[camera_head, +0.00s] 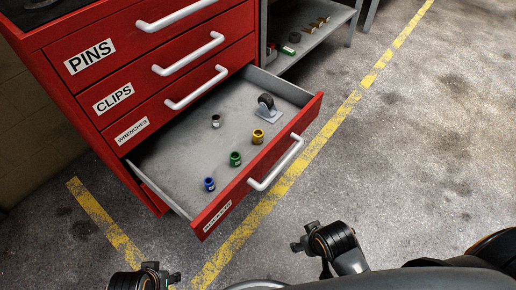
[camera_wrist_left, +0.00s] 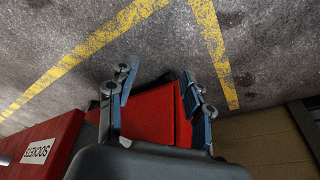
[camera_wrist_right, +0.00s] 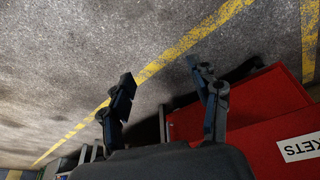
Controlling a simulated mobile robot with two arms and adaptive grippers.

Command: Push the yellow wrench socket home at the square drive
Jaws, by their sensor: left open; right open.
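The yellow wrench socket (camera_head: 258,136) stands in the open bottom drawer (camera_head: 180,152), toward the drawer's front right. I cannot make out a square drive in any view. My left gripper (camera_head: 160,272) is at the bottom edge of the head view, outside the drawer; the left wrist view shows its fingers apart and empty (camera_wrist_left: 155,100). My right gripper (camera_head: 312,240) is over the floor, in front of the drawer; the right wrist view shows its fingers apart and empty (camera_wrist_right: 165,105).
A grey shelf (camera_head: 310,40) with small parts stands at the back. The floor to the right is clear.

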